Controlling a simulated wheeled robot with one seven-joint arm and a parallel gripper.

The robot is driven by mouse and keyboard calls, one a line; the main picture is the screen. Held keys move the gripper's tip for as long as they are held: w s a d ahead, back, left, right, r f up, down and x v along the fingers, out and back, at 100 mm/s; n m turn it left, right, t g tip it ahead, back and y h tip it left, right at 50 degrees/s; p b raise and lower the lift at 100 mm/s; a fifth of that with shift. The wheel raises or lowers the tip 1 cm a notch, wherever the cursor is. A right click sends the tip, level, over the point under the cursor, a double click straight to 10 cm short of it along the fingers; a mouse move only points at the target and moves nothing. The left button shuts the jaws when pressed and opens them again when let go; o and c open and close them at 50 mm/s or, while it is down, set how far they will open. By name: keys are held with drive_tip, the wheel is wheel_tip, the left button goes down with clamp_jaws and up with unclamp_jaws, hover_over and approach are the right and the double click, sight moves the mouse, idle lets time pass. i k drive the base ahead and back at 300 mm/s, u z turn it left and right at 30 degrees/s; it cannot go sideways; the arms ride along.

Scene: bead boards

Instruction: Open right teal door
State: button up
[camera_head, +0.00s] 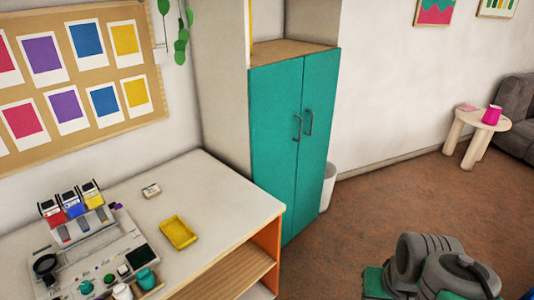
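A tall cabinet stands in the middle of the head view, with two teal doors below an open shelf. The right teal door (315,137) is closed, flush beside the left teal door (272,150). Each door has a dark vertical bar handle near the center seam; the right door's handle (308,122) is on its left side. My arm shows at the bottom right as grey links with teal parts. My gripper's fingers are not visible, and nothing touches the doors.
A white-topped table (215,195) with a device, a yellow tray (178,232) and small jars stands at left, close to the cabinet. A white bin (328,187) sits behind the cabinet's right side. A side table (478,122) and grey sofa (517,110) are at far right. Brown floor in front is open.

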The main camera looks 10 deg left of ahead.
sight(322, 69)
drive_tip(key=z, duration=0.8)
drive_tip(key=i, duration=1.6)
drive_tip(key=u, duration=2.7)
drive_tip(key=i, duration=0.5)
drive_tip(key=z, duration=0.05)
